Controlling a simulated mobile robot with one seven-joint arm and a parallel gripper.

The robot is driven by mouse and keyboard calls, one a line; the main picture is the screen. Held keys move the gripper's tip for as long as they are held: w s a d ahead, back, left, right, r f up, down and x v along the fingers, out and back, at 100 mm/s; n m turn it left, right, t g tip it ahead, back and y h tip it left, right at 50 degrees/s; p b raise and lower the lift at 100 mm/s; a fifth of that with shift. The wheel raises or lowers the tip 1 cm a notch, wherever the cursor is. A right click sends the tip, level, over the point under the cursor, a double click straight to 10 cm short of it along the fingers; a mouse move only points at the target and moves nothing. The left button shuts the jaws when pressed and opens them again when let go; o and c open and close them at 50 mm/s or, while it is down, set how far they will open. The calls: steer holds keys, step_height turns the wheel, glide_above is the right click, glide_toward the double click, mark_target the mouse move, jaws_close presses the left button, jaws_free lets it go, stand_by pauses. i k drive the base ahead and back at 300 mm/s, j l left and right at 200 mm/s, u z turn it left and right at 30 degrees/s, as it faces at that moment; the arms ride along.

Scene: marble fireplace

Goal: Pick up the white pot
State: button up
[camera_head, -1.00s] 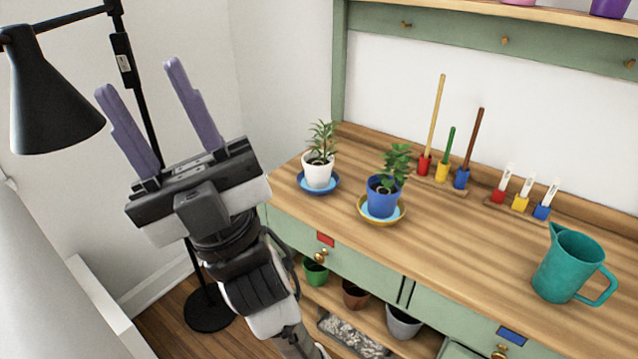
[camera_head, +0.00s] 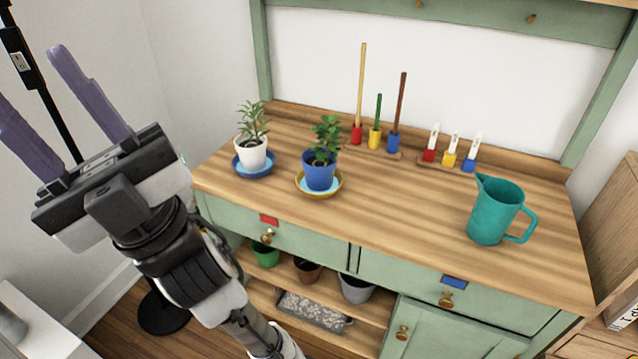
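The white pot (camera_head: 252,155) holds a small leafy plant and stands upright on a blue saucer (camera_head: 239,167) at the left end of the wooden bench top. My gripper (camera_head: 32,85) is at the far left, left of the bench and apart from the pot. Its two purple fingers point up and are spread wide, with nothing between them.
A blue pot with a plant (camera_head: 320,172) stands on a yellow-rimmed saucer (camera_head: 301,185) just right of the white pot. A teal jug (camera_head: 494,212) is at the right. Coloured holders with sticks (camera_head: 376,138) and white labels (camera_head: 451,152) line the back. The bench's front middle is clear.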

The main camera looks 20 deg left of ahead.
mark_target(250, 146)
steer(key=i+j+u, duration=0.1)
steer(key=i+u, duration=0.5)
steer(key=u, duration=0.2)
steer(key=i+l+u, duration=0.1)
steer(key=i+u, duration=0.3)
steer(key=k, duration=0.1)
